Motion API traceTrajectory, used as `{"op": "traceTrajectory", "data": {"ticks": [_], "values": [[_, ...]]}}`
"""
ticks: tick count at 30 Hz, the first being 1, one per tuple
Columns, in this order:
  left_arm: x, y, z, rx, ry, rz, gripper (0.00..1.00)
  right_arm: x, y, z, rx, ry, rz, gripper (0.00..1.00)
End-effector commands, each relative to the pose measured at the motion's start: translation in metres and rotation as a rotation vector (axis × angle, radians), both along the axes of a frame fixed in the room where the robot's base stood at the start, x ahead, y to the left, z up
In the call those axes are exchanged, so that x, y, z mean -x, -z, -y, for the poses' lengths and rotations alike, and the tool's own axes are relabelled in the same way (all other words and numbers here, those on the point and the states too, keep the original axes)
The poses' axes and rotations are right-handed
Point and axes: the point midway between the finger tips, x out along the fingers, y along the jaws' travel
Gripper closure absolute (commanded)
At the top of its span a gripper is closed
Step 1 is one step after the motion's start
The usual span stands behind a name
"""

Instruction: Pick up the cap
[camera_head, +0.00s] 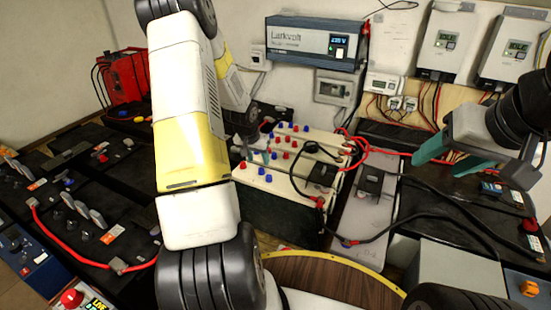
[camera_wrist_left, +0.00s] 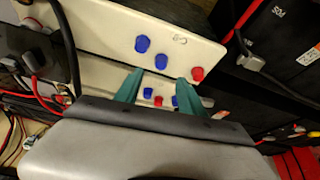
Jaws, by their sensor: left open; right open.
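Several red and blue caps sit on the cream top of a battery (camera_head: 318,135). They include a blue cap (camera_head: 305,128) and a red cap (camera_head: 242,165). My left gripper (camera_head: 258,157) is over the left part of this top, partly hidden by my arm. In the left wrist view, its teal fingers (camera_wrist_left: 158,92) are apart. A blue cap (camera_wrist_left: 148,93) and a red cap (camera_wrist_left: 158,101) show in the gap, with nothing visibly gripped. Two blue caps (camera_wrist_left: 141,44) and a red cap (camera_wrist_left: 196,74) lie beyond the fingertips. My right gripper (camera_head: 440,155) is open and empty at the right.
Black batteries (camera_head: 80,235) with red cables stand at the left. A grey battery (camera_head: 365,205) and black cables stand right of the cream one. A red case (camera_head: 125,78) is at the back left. A Larkvolt unit (camera_head: 313,42) hangs on the wall. A round wooden surface (camera_head: 330,280) is in front.

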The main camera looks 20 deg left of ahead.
Motion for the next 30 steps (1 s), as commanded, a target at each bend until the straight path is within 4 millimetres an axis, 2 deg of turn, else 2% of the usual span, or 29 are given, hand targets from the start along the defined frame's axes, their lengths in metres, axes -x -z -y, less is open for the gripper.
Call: {"op": "traceTrajectory", "data": {"ticks": [13,17,23,30], "values": [[-0.021,0.056,0.001,0.000,0.002,-0.002,0.53,0.000,0.000,0.000,0.000,0.000,0.000,0.43],[-0.024,0.064,0.001,-0.001,0.002,-0.002,0.53,0.000,0.000,0.000,0.000,0.000,0.000,0.43],[-0.024,0.064,0.000,0.000,0.001,-0.001,0.53,0.000,0.000,0.000,0.000,0.000,0.000,0.43],[-0.024,0.063,0.000,0.000,0.001,-0.001,0.98,0.000,0.000,0.000,0.000,0.000,0.000,0.43]]}}
